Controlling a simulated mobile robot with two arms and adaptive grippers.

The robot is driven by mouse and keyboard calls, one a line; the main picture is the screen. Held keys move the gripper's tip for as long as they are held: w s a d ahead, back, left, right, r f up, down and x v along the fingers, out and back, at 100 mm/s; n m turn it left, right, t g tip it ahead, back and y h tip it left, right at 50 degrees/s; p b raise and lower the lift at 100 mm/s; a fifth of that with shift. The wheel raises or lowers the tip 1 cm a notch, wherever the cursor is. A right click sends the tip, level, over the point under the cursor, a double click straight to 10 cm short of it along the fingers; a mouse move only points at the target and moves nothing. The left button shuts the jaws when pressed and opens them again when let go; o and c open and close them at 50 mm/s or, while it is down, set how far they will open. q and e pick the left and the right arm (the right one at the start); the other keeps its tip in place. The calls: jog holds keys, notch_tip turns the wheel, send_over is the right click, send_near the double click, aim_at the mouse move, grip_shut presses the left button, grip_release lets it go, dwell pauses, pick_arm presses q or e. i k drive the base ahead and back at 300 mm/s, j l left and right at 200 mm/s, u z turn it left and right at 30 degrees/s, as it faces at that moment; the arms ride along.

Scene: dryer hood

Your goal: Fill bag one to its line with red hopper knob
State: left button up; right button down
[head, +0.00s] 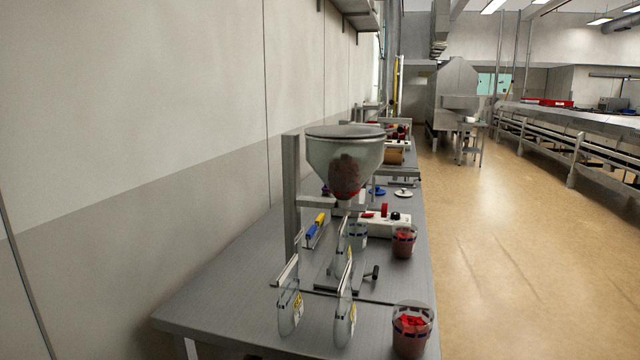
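A clear funnel-shaped hopper (316,158) with dark brown material inside stands on a grey post over the table. Two clear bags with yellow labels, a left bag (287,317) and a right bag (342,325), hang from clips near the front of the table. Another clear bag (357,237) hangs below the hopper. I cannot tell which is bag one, and the fill lines and labels are too small to read. Neither of my grippers is in view.
The long grey table (235,300) runs along the wall. A tub with red pieces (411,332) stands at its front right corner, and another tub (404,241) farther back. A white box (376,222) and yellow-blue tools (315,230) lie behind. The floor at right (530,260) is clear.

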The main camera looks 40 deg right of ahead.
aim_at(377, 210)
jog(key=z, duration=1.5)
